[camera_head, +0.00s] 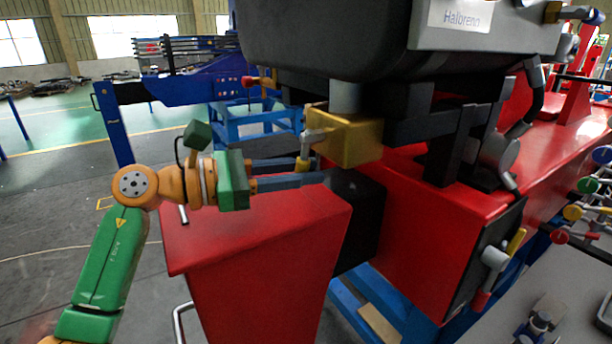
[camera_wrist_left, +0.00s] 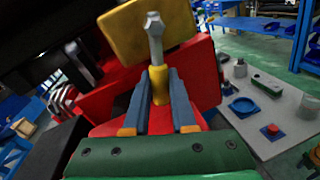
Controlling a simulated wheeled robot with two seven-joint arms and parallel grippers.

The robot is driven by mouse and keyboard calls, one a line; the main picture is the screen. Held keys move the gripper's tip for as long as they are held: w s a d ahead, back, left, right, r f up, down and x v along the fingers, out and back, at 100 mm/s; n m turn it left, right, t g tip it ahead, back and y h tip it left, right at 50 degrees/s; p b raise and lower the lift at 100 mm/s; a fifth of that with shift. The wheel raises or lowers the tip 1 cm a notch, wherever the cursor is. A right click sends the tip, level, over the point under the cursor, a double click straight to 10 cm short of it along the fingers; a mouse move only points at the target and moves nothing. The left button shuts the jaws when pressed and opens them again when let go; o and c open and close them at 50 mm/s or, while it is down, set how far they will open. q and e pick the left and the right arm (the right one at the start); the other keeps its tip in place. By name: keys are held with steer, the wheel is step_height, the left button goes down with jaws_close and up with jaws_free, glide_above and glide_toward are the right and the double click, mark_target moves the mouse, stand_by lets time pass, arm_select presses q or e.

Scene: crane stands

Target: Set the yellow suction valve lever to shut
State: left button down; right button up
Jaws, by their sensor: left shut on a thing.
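The yellow suction valve lever (camera_head: 303,164) hangs down from a metal stem at the left face of a yellow valve block (camera_head: 358,142), under the large dark tank. In the left wrist view the lever's yellow grip (camera_wrist_left: 160,86) stands between the two blue-grey fingers, with its metal end against the block (camera_wrist_left: 120,32). My left gripper (camera_head: 314,170) reaches in from the left and is shut on the lever's grip; the near finger hides its lower end in the head view. My right gripper is not in view.
A red cabinet (camera_head: 255,230) stands just below my left gripper. The dark tank (camera_head: 330,45) overhangs the valve. Open floor (camera_head: 60,190) lies at the left.

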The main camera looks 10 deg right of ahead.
arm_select(q)
steer(key=shift+w+a+r+m, duration=0.1)
steer(key=shift+w+r+m, duration=0.1)
steer(key=shift+m, duration=0.2)
steer(key=c, duration=0.7)
jaws_free()
steer(key=shift+f, duration=0.1)
steer(key=shift+c, duration=0.2)
steer(key=shift+a+f, duration=0.1)
steer(key=shift+a, duration=0.2)
steer(key=a+b, duration=0.1)
steer(key=a, duration=0.1)
steer(key=a+b, duration=0.1)
steer(key=a, duration=0.1)
steer(key=s+a, duration=0.1)
steer(key=a, duration=0.1)
steer(key=shift+r+b, duration=0.25)
steer(key=shift+b, duration=0.15)
steer(key=shift+s+a, duration=0.1)
steer(key=shift+a, duration=0.15)
steer(key=shift+d+r, duration=0.1)
steer(key=shift+d, duration=0.05)
